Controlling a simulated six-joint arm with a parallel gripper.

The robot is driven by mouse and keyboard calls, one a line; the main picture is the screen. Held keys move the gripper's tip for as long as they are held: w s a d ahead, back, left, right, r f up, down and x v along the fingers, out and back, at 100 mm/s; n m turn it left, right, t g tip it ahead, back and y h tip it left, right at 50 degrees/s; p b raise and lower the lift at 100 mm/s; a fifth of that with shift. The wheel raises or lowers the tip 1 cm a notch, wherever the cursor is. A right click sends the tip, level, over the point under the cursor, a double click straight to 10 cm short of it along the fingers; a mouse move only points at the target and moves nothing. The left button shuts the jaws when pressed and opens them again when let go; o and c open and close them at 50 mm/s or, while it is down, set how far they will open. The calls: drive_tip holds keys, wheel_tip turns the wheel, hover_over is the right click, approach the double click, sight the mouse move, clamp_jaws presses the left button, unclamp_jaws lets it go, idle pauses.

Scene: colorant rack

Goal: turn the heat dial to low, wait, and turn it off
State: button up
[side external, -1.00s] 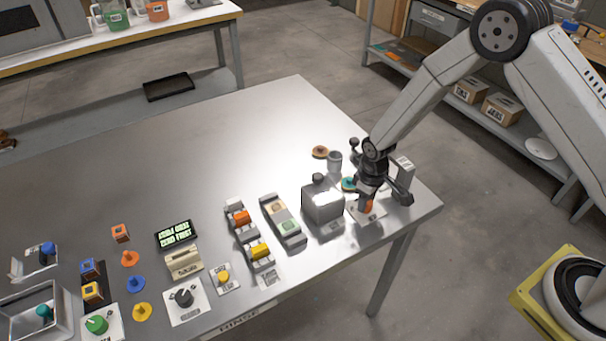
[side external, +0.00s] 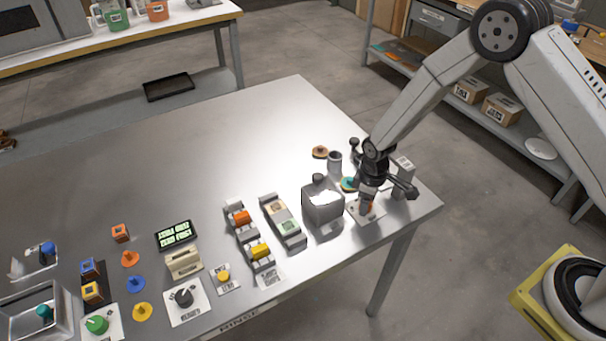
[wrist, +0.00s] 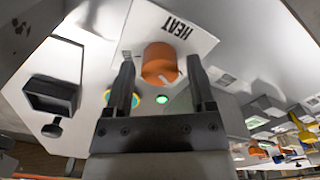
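The heat dial (wrist: 160,64) is an orange knob with a pale pointer mark, on a white plate labelled HEAT (wrist: 198,22). In the wrist view the mark points down and slightly right. A small green spot (wrist: 162,99) shows below the knob. My gripper (wrist: 160,72) is open, with one finger on each side of the knob and visible gaps between. In the side view my gripper (side external: 367,203) is low over the plate (side external: 372,217) at the table's right end and partly hides the knob.
A grey box (side external: 323,208) stands close left of the plate, with a grey cup (side external: 334,161) and discs behind. A pale upright block (side external: 404,172) is just right of my gripper. Rockers, knobs and a display (side external: 175,234) line the front left. The table's back middle is clear.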

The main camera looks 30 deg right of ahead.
drive_tip(key=shift+o, duration=0.2)
drive_tip(key=shift+w+r, duration=0.1)
drive_tip(key=shift+r, duration=0.7)
wheel_tip(320, 180, up, 6)
drive_tip(key=shift+f, duration=0.1)
drive_tip(key=shift+r, duration=0.2)
